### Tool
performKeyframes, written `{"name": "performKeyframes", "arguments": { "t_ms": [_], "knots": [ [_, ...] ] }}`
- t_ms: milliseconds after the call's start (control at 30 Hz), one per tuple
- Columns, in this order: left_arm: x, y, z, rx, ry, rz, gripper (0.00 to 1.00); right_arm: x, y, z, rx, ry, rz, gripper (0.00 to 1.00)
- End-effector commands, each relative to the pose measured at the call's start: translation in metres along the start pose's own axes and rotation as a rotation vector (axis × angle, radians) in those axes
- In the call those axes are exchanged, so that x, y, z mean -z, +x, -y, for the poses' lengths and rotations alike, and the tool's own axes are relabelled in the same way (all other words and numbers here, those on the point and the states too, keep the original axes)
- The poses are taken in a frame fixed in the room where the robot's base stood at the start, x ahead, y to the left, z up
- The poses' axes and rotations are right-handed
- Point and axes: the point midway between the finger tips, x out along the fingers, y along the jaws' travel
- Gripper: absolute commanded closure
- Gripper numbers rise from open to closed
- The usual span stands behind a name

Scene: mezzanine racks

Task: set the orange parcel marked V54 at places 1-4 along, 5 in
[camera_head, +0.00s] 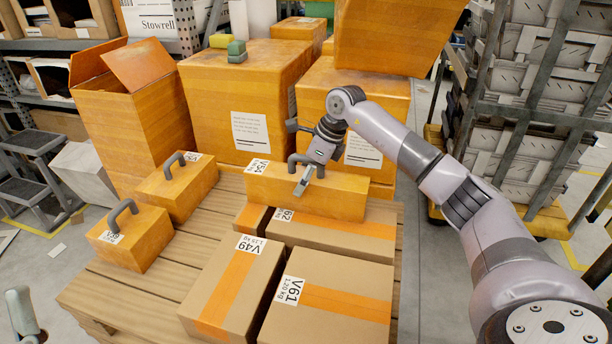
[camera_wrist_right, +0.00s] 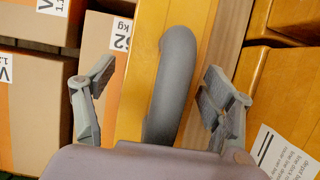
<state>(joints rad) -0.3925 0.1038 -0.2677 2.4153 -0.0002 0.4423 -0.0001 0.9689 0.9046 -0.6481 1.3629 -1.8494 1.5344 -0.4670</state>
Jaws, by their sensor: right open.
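The long orange parcel marked V54 (camera_head: 322,195) lies on the wooden pallet, behind the brown cartons, with its label at its left end. A grey arched handle (camera_wrist_right: 174,85) stands on its top. My right gripper (camera_head: 300,160) is over the parcel's top at this handle. In the right wrist view its open fingers (camera_wrist_right: 160,82) are on either side of the handle, with gaps left and right. A grey part at the lower left edge (camera_head: 22,312) looks like my left gripper; its fingers cannot be made out.
Cartons V49 (camera_head: 232,290), V61 (camera_head: 328,305) and V62 (camera_head: 335,238) are in front of the parcel. Two handled orange parcels (camera_head: 135,238) (camera_head: 180,188) stand at the left. Large orange boxes (camera_head: 235,95) (camera_head: 385,110) stand behind. Bare slats (camera_head: 140,295) show at front left.

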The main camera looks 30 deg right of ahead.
Motion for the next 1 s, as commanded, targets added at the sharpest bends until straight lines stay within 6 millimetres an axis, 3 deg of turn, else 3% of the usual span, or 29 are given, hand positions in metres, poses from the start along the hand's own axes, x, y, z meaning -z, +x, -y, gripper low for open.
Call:
{"name": "performKeyframes", "arguments": {
  "t_ms": [167,467,700,1000],
  "knots": [
    [-0.005,0.002,0.001,0.001,0.002,0.029,0.60,-0.001,-0.008,0.001,0.001,0.000,0.001,0.24],
    [-0.055,-0.005,0.008,0.013,0.016,0.318,0.60,-0.002,-0.051,0.001,0.002,-0.001,0.001,0.24],
    [-0.096,-0.026,0.014,0.026,0.026,0.575,0.60,-0.002,-0.089,0.001,0.002,0.000,0.002,0.24],
    [-0.124,-0.052,0.020,0.038,0.032,0.785,0.60,-0.001,-0.118,0.000,0.001,0.000,0.001,0.24]
  ]
}}
